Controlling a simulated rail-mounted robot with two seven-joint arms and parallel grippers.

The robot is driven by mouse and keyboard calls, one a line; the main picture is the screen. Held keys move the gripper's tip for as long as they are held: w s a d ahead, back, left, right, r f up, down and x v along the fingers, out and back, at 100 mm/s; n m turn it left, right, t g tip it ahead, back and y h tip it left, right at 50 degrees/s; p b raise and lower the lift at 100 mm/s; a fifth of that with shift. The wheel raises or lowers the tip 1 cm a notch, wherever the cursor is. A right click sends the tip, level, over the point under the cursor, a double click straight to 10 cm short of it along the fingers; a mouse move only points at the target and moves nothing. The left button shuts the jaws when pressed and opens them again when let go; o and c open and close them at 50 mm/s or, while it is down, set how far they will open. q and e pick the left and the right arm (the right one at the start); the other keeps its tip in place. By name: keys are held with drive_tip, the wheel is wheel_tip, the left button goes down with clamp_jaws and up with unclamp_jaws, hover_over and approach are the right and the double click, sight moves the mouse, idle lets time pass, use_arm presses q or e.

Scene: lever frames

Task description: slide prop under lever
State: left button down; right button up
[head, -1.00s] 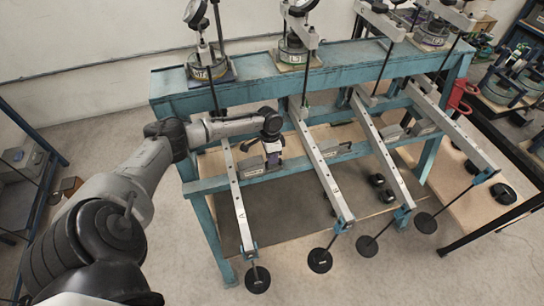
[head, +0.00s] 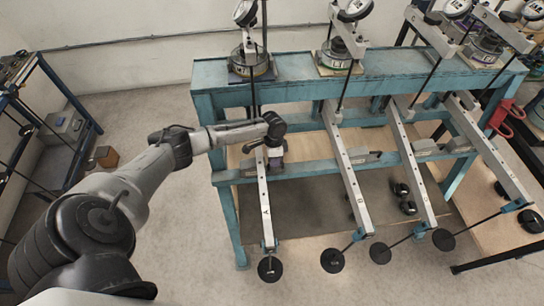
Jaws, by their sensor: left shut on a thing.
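The leftmost lever (head: 265,210) is a long pale grey bar that runs from the bench toward me, with a black disc weight (head: 270,268) hanging at its near end. My left gripper (head: 276,160) is just right of this lever's far part, low at the front rail. It is shut on the prop, a grey block that is mostly hidden by the lever and gripper. The prop is at the lever, but I cannot tell how far under it lies or whether they touch. My right gripper is not in view.
The teal bench frame (head: 290,92) carries several dial gauges and levers. Another lever (head: 348,185) lies to the right, with a grey block (head: 362,157) on the rail beside it. A blue cart (head: 85,125) stands at the left.

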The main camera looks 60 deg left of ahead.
use_arm(q)
drive_tip(key=shift+s, duration=0.1)
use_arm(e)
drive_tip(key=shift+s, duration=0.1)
use_arm(q)
drive_tip(key=c, duration=1.3)
unclamp_jaws()
drive_tip(key=shift+s+a, duration=0.1)
drive_tip(key=shift+s, duration=0.05)
drive_tip(key=shift+o, duration=0.7)
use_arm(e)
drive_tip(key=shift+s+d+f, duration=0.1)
use_arm(q)
wheel_tip(320, 180, up, 14)
drive_tip(key=w+a, duration=0.1)
drive_tip(key=a, duration=0.1)
drive_tip(key=shift+w+a+f, duration=0.15)
drive_tip(key=shift+w+f, duration=0.05)
drive_tip(key=shift+w, duration=0.05)
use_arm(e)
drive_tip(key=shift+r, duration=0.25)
